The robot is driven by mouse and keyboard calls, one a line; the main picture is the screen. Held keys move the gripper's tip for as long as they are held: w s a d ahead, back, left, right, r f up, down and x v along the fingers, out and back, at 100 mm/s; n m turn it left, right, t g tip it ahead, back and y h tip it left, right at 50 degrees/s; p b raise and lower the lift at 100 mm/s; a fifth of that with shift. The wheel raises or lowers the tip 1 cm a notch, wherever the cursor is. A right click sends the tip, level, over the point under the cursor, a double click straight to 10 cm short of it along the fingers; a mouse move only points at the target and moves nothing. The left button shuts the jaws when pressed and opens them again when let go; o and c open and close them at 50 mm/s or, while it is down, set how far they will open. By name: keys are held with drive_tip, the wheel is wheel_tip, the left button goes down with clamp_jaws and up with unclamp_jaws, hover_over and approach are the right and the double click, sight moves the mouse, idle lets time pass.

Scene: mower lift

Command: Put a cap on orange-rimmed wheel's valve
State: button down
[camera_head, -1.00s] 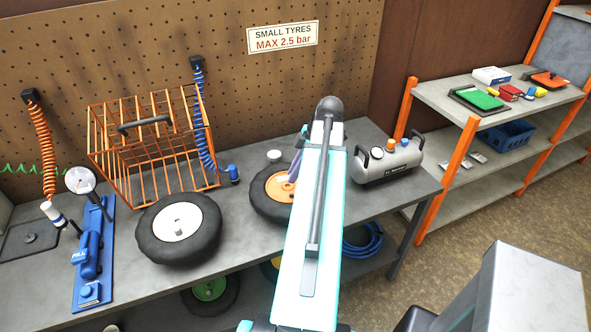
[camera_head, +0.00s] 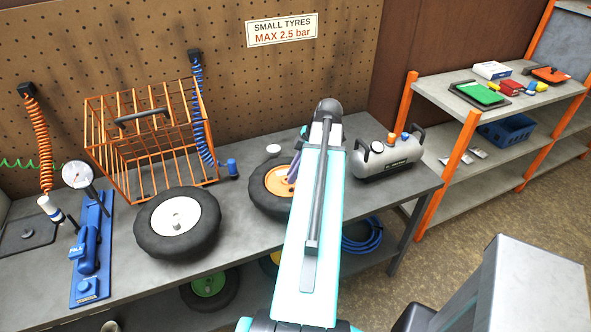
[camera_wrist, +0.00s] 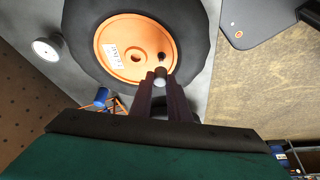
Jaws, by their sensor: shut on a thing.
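The orange-rimmed wheel (camera_head: 275,181) lies flat on the bench, partly hidden behind my arm in the head view. In the wrist view, its orange rim (camera_wrist: 128,50) carries a white label and a dark hub hole. A short dark valve (camera_wrist: 162,58) stands near the rim's edge. In the head view, purple fingers (camera_head: 294,167) show over the wheel.
A white-rimmed wheel (camera_head: 178,214), an orange wire cage (camera_head: 125,150) and a blue inflator (camera_head: 88,250) stand to the left. A grey compressor (camera_head: 388,160) is at the right. A small round white-topped item (camera_wrist: 47,49) sits beside the orange-rimmed wheel.

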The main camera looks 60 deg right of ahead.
drive_tip(key=shift+f+b, duration=0.45)
drive_tip(key=shift+f, duration=0.4)
drive_tip(key=shift+f+b, duration=1)
drive_tip(key=shift+f, duration=0.2)
idle(2.8)
drive_tip(key=c, duration=1.6)
unclamp_jaws()
drive_tip(key=shift+o, duration=1.1)
drive_tip(key=shift+w, duration=0.1)
drive_tip(key=shift+r+p, duration=2)
drive_tip(key=shift+r, duration=1.7)
